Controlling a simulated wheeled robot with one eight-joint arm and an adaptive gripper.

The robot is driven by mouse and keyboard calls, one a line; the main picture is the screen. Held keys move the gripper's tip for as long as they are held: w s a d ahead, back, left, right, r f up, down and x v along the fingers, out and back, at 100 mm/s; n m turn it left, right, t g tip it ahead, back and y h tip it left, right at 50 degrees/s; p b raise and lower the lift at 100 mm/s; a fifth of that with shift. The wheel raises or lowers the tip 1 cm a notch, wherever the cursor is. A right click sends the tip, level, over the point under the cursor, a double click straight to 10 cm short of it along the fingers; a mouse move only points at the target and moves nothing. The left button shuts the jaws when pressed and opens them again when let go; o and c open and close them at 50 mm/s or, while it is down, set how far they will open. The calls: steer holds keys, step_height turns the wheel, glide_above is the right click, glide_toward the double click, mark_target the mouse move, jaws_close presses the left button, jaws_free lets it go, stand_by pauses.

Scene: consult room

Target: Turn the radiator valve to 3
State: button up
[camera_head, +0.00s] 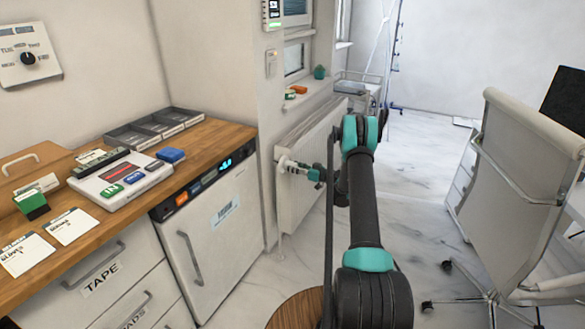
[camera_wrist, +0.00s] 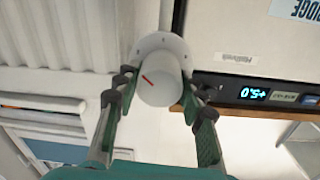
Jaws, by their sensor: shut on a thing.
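The radiator valve (camera_head: 287,164) is a white round knob at the near end of the white radiator (camera_head: 308,150), low on the wall. In the wrist view the valve (camera_wrist: 156,88) faces me, with a slanted red mark on its face and a pale collar behind it. The marks on the collar are too small to read. My gripper (camera_head: 316,173) is at the valve, and in the wrist view its fingers (camera_wrist: 158,84) sit on both sides of the knob, shut on it.
A white fridge (camera_head: 218,222) stands left of the radiator under the wooden counter (camera_head: 222,137). A windowsill (camera_head: 312,97) with small items is above the radiator. A round wooden stool top (camera_head: 293,310) is near my base. A white chair (camera_head: 520,180) stands at right; marble floor lies between.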

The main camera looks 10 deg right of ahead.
steer(key=m, duration=0.4)
steer(key=shift+m, duration=0.3)
steer(key=m, duration=0.4)
steer(key=shift+w+d+m, duration=0.1)
steer(key=shift+m, duration=0.2)
steer(key=o, duration=1.2)
steer(key=shift+c, duration=0.2)
steer(key=v, duration=1.2)
steer(key=shift+d+r, duration=0.1)
